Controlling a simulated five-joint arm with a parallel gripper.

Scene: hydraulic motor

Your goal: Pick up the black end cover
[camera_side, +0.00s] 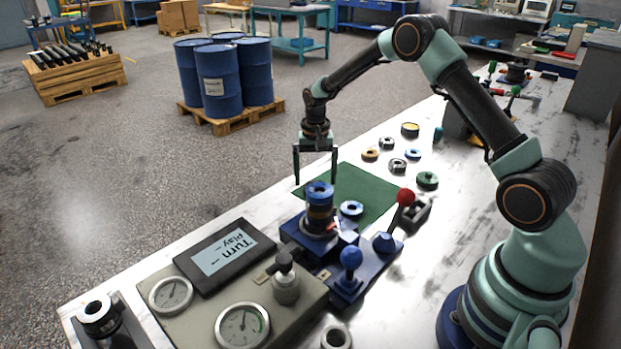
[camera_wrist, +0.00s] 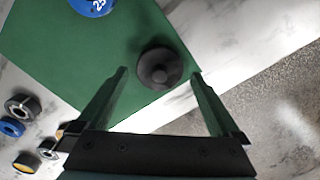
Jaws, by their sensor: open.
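The black end cover (camera_wrist: 160,68) is a dark round piece with a raised centre knob. In the wrist view it lies on the green mat (camera_wrist: 60,50), near the mat's edge. My gripper (camera_wrist: 159,76) is open and empty, with its fingertips on either side of the cover in that view. I cannot tell the height gap exactly. In the side view my gripper (camera_side: 315,178) points down above the far left part of the green mat (camera_side: 372,188). The cover is not clearly visible there, apparently hidden behind the blue-topped motor stack (camera_side: 320,208).
Several small rings and a green one (camera_side: 427,180) lie beyond the mat. A red-knobbed lever (camera_side: 405,197) and gauge panel (camera_side: 243,325) stand nearer. The table edge is close to the mat's left side.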

